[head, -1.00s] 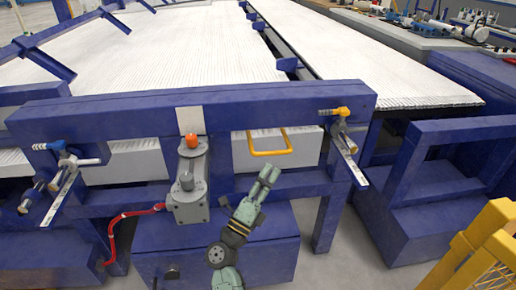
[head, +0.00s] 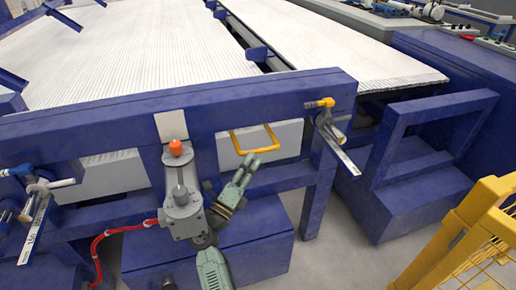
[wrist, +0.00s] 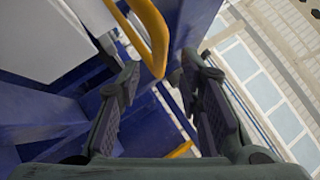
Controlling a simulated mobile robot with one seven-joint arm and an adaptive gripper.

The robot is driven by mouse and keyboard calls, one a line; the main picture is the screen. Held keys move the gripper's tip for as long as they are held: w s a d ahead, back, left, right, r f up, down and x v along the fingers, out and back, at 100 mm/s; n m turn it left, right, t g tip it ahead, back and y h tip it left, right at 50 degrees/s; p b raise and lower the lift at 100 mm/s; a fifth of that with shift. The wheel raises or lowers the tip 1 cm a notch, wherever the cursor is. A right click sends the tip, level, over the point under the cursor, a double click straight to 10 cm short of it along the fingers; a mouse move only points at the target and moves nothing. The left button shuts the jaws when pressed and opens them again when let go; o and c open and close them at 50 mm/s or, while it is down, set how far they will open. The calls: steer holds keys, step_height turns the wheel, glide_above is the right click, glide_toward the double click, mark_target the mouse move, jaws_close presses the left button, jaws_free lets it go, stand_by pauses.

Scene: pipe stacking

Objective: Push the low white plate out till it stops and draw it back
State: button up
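A low white plate (head: 289,137) with a yellow handle (head: 268,148) sits under the blue cross beam. The plate also fills the upper left of the wrist view (wrist: 45,35), with the handle (wrist: 152,40) in front of it. My gripper (head: 245,168) is just below the handle in the head view. In the wrist view its two fingers (wrist: 160,80) stand apart, open, with nothing between their pads. The handle's lower bend shows just beyond the fingertips. Whether they touch it I cannot tell.
A grey device with an orange knob (head: 176,148) stands left of my gripper, with a red hose (head: 112,234). The blue beam (head: 240,105) runs above. A yellow lever clamp (head: 320,103) is to the right. A yellow barrier (head: 478,235) stands at the lower right.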

mark_target(259, 151)
steer(key=x, duration=0.5)
steer(key=shift+w+d+p, duration=0.1)
steer(key=shift+p, duration=0.3)
steer(key=shift+c, duration=0.6)
jaws_close()
